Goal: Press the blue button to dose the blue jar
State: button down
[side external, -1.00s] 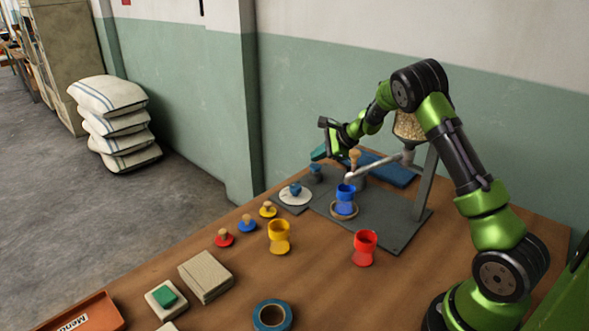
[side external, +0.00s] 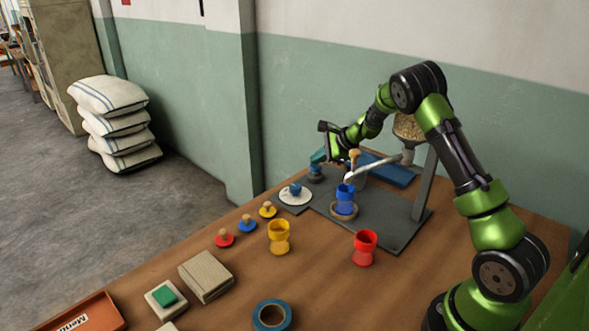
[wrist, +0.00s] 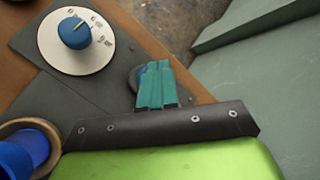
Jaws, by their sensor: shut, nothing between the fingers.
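The blue jar (side external: 344,204) stands upright on a round ring on the grey plate, below the end of the slanted spout (side external: 380,164). Its rim shows at the lower left of the wrist view (wrist: 14,160). The blue button (side external: 315,170) sits on a dark round base at the far left of the work area. In the wrist view the button (wrist: 140,74) is mostly hidden behind my fingers. My gripper (side external: 318,158) is shut and empty, its teal fingertips right over the button. I cannot tell whether they touch it. It also shows in the wrist view (wrist: 157,84).
A white dial with a blue knob (side external: 295,190) is near the button. A grain hopper (side external: 409,126) hangs on a post at the right. Yellow (side external: 279,238) and red (side external: 364,248) jars and several knobbed lids stand in front. A blue slab (side external: 390,172) lies behind.

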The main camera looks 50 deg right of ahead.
aim_at(318, 167)
jog(key=shift+f, duration=0.85)
dwell(0.6)
jog(key=shift+r, duration=1.45)
jog(key=shift+r, duration=0.1)
jog(key=shift+r, duration=2.4)
